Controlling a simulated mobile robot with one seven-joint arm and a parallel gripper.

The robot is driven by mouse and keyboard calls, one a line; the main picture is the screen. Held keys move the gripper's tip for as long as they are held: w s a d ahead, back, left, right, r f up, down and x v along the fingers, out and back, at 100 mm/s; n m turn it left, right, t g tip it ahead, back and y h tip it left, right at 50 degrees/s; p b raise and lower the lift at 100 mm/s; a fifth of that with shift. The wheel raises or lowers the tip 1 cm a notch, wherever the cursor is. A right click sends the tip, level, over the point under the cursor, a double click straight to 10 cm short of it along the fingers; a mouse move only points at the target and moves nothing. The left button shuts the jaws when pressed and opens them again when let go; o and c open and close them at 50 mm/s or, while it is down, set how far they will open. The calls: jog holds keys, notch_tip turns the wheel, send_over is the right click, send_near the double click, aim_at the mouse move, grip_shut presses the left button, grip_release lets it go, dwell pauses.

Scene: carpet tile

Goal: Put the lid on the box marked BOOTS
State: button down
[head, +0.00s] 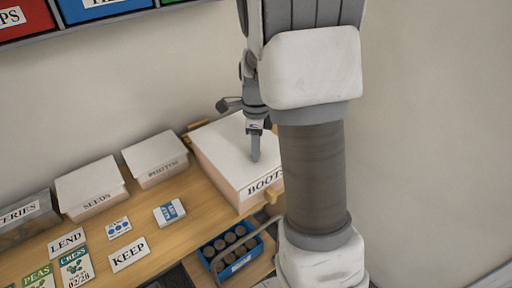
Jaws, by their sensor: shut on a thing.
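The box marked BOOTS (264,186) stands at the right end of the wooden table, its label partly covered by my arm. A flat white lid (222,143) lies over its top, looking level and close to the rim. I cannot tell whether it is fully seated. My gripper (255,157) points down at the middle of the lid and is shut on it. The exact grip is too small to make out, and the lid's right part is hidden behind my arm.
Lidded boxes marked SEEDS (91,187) and PHOTOS (155,158) stand to the left. KEEP (129,253) and LEND (67,243) cards and a small blue-white packet (169,212) lie in front. A blue crate (233,268) of dark round things sits below right.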

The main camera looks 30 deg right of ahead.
jog(key=shift+f, duration=0.3)
dwell(0.6)
jog(key=c, duration=0.6)
grip_release()
jog(key=shift+r, duration=0.1)
notch_tip(320, 180, up, 17)
jog(key=s+a+n+t, duration=0.2)
jog(key=s+a+n, duration=0.4)
jog(key=s+n, duration=0.3)
jog(key=s+a+n+t, duration=0.3)
jog(key=s+n, duration=0.6)
jog(key=n, duration=0.6)
jog(key=a, duration=0.2)
jog(key=shift+s+a+n+t+p, duration=0.3)
jog(key=shift+s+a+n+p, duration=0.05)
jog(key=shift+a+n+p, duration=0.05)
